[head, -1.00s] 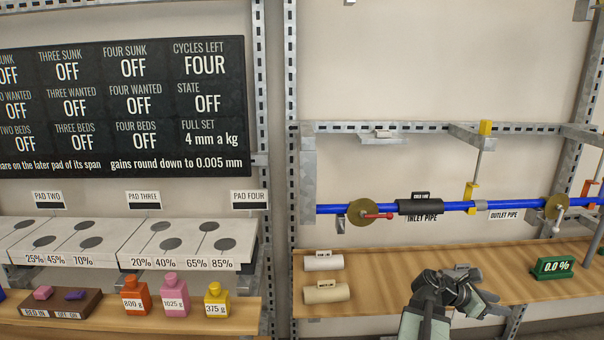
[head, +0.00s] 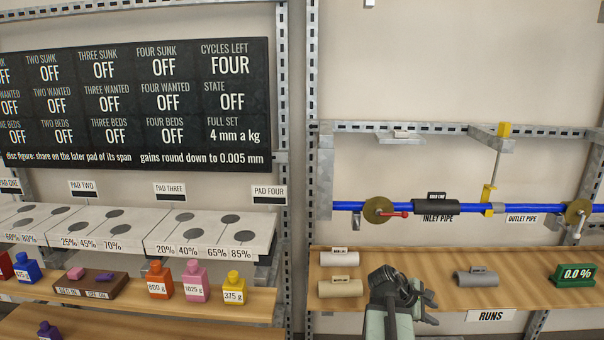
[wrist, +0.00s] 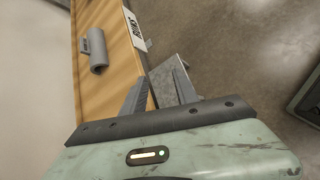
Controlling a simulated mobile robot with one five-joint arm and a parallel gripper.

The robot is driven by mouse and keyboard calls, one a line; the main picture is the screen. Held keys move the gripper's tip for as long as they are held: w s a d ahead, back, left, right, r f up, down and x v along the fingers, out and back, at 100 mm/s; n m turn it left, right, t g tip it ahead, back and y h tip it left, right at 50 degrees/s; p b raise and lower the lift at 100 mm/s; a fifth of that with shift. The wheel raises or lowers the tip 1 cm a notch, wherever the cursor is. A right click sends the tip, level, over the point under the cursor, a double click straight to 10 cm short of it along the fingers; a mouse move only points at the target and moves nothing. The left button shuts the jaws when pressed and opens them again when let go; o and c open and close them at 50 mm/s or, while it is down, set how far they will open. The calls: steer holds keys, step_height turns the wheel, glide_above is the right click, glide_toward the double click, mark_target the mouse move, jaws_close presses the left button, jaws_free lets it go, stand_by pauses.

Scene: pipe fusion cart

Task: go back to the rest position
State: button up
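My gripper (head: 431,306) is in front of the right wooden shelf in the head view, low in the picture, pointing right. In the wrist view my gripper (wrist: 160,78) shows its two fingers apart with nothing held between them. A grey metal piece shows behind the fingers there. The shelf edge with its RUNS label (wrist: 139,33) lies beyond the fingers. My arm hides part of the shelf.
The right shelf (head: 545,297) holds a white sleeve (head: 339,259), a beige sleeve (head: 341,288), a grey sleeve (head: 477,279) and a green 0.0 % display (head: 574,276). A blue pipe (head: 400,208) runs above. Several weight bottles (head: 195,285) stand left.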

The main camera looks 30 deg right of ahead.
steer(key=w+a+f+m+t+y, duration=0.1)
steer(key=w+a+f, duration=0.1)
steer(key=w+a, duration=0.45)
steer(key=w+a+f+m+t+y, duration=0.15)
steer(key=w+a, duration=0.25)
steer(key=a, duration=0.6)
steer(key=w+a+f+m+y, duration=0.2)
steer(key=w+a, duration=0.3)
steer(key=a, duration=0.4)
steer(key=w+a+f+m+y, duration=0.1)
steer(key=a+y, duration=0.1)
steer(key=a, duration=1.2)
steer(key=w+a+f+m+y, duration=0.1)
steer(key=a+m+y, duration=0.15)
steer(key=a, duration=1.05)
step_height(320, 180, up, 14)
steer(key=p, duration=1.3)
steer(key=shift+s+f+n+p, duration=0.15)
steer(key=shift+f+n+p, duration=0.15)
steer(key=shift+p, duration=0.1)
steer(key=shift+d, duration=0.15)
